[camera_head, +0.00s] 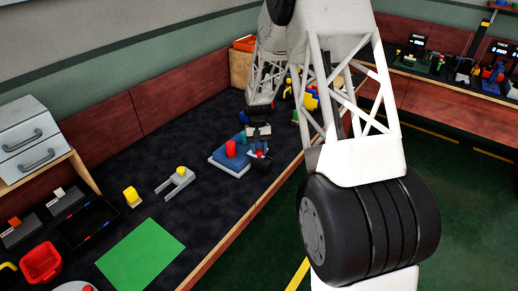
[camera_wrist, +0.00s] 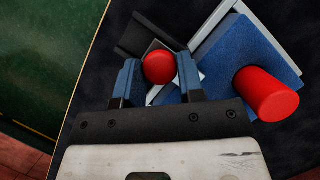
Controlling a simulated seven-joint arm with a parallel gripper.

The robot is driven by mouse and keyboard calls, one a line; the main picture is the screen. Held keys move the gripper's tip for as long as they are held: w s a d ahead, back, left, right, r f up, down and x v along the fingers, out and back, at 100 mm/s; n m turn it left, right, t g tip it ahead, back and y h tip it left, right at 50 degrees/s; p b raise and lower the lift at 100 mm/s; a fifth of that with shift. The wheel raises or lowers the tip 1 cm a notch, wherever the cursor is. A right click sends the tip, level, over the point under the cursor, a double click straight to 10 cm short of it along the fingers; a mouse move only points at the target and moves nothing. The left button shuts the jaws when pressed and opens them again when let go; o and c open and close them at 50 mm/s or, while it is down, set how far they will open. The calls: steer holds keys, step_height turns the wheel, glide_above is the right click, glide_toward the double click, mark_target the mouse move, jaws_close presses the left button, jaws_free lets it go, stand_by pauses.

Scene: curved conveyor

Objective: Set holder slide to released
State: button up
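The holder is a blue block on a grey base (camera_head: 229,166) on the dark bench. A thick red cylinder (camera_head: 231,149) stands on it, also seen in the wrist view (camera_wrist: 265,94). A smaller round red knob (camera_wrist: 159,67) is beside the block, on a light metal part that is mostly hidden. My gripper (camera_wrist: 159,70) is at this knob, with one blue-and-black finger close against each side, and looks closed on it. In the head view my gripper (camera_head: 260,150) is low at the right side of the holder.
The bench's front edge (camera_wrist: 90,70) is close beside my gripper. Coloured parts lie behind it.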

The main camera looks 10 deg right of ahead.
jaws_close()
steer(key=shift+s+d, duration=1.2)
steer(key=shift+s, duration=0.05)
steer(key=o, duration=0.6)
jaws_free()
steer(key=v, duration=0.7)
steer(key=shift+w+r, duration=0.2)
steer(key=shift+r, duration=0.15)
